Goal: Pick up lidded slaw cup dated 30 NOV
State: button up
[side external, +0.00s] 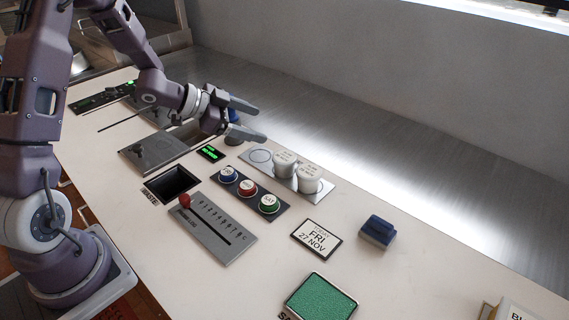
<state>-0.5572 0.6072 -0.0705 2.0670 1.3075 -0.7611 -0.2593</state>
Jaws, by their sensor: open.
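Two white lidded cups stand upright on a light metal strip (247,157) in the side external view. One is the left cup (284,165), and the other is the right cup (309,180). Their lids carry small dark print that I cannot read, so I cannot tell which is dated 30 NOV. A ringed spot on the strip left of them is empty. My gripper (258,120) is open, up and left of the cups, its two fingers pointing right. It touches neither cup. A grey and blue object (233,114) is partly hidden behind the fingers.
A panel with blue, red and green buttons (269,203) lies in front of the cups. Nearby are a red-knobbed slider (215,228), a black waste opening (171,184), a FRI 27 NOV card (317,240), a blue block (378,231) and a green pad (321,298). The right counter is mostly clear.

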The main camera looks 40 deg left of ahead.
aim_at(278, 156)
jog(key=s+d+f+h, duration=0.2)
jog(key=f+h, duration=0.1)
jog(key=s+f+m+g+h, duration=0.1)
jog(key=h, duration=0.1)
jog(key=shift+s+d+f, duration=0.25)
jog(key=shift+d, duration=0.15)
jog(key=x, duration=0.6)
jog(key=shift+d+r, duration=0.25)
jog(key=shift+d, duration=0.4)
jog(key=c, duration=1.5)
